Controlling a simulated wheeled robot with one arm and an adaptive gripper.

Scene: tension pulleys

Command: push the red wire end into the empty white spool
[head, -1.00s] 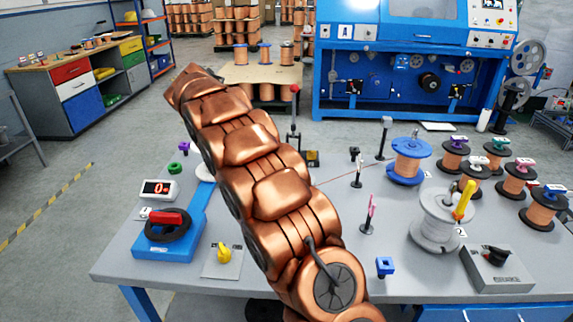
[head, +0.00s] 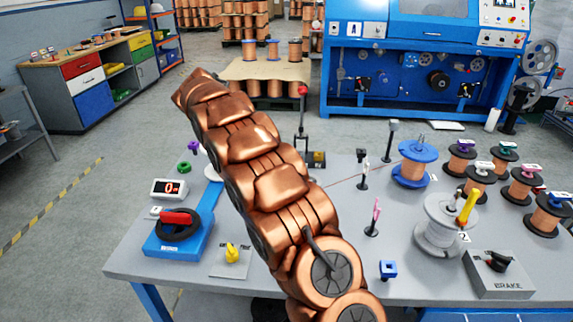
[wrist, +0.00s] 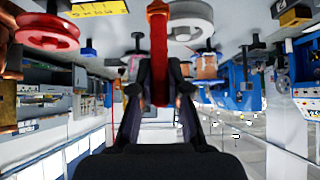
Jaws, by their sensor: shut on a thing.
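In the wrist view my gripper (wrist: 158,100) is shut on a long red piece (wrist: 159,50), which I take for the red wire end; it sticks out past the fingertips. In the head view my gripper and the held piece are hidden behind my copper-coloured arm. A thin red wire (head: 352,180) runs from behind my arm toward the blue-flanged copper spool (head: 411,170). A pale grey ring (wrist: 190,27) shows beyond the held piece; I cannot tell if it is that spool.
Several copper spools (head: 522,184) line the table's right side. A brake box (head: 497,273), pink post (head: 373,217) and blue block (head: 388,270) stand near the white spool. A blue hand-wheel unit (head: 176,236) is at left. A red pulley (wrist: 46,32) shows in the wrist view.

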